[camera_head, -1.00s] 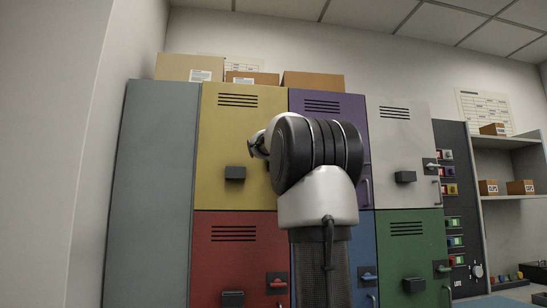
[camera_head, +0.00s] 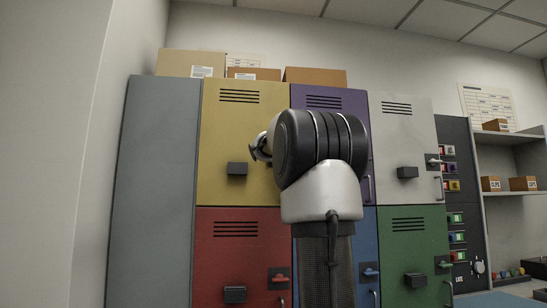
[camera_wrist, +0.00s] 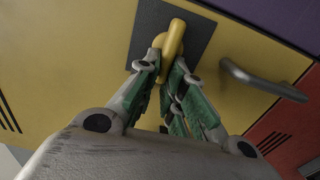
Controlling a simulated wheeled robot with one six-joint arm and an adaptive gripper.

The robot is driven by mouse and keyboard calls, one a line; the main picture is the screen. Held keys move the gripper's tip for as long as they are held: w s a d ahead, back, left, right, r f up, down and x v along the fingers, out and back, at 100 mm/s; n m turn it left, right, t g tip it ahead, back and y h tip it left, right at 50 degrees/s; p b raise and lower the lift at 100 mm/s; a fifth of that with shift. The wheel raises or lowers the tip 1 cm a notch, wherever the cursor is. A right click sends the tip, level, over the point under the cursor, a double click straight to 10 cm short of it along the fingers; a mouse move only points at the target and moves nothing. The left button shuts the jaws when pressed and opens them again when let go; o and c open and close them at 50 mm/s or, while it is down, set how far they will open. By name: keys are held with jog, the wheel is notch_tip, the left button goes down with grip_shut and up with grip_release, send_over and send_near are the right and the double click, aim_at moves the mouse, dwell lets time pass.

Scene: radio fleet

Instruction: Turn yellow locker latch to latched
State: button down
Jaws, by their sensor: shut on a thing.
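The yellow locker (camera_head: 225,135) is in the upper row in the head view, its door closed. Its latch is hidden there behind my arm. In the wrist view the yellow latch lever (camera_wrist: 174,36) stands on a dark square plate (camera_wrist: 145,30) on the yellow door. My gripper (camera_wrist: 165,68) has its green-padded fingers at the lever's lower end and is shut on it. The contact point is partly covered by the fingers. In the head view my arm also hides the gripper's fingers.
A metal door handle (camera_wrist: 262,82) sits right of the latch in the wrist view. The red locker (camera_head: 235,260) is below, the purple locker (camera_head: 330,101) to the right. Green (camera_head: 415,240) and white (camera_head: 405,135) lockers stand farther right. Boxes (camera_head: 190,64) lie on top.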

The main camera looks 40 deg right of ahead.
jog(key=c, duration=1.5)
grip_release()
jog(key=shift+f, duration=0.1)
jog(key=v, duration=1.2)
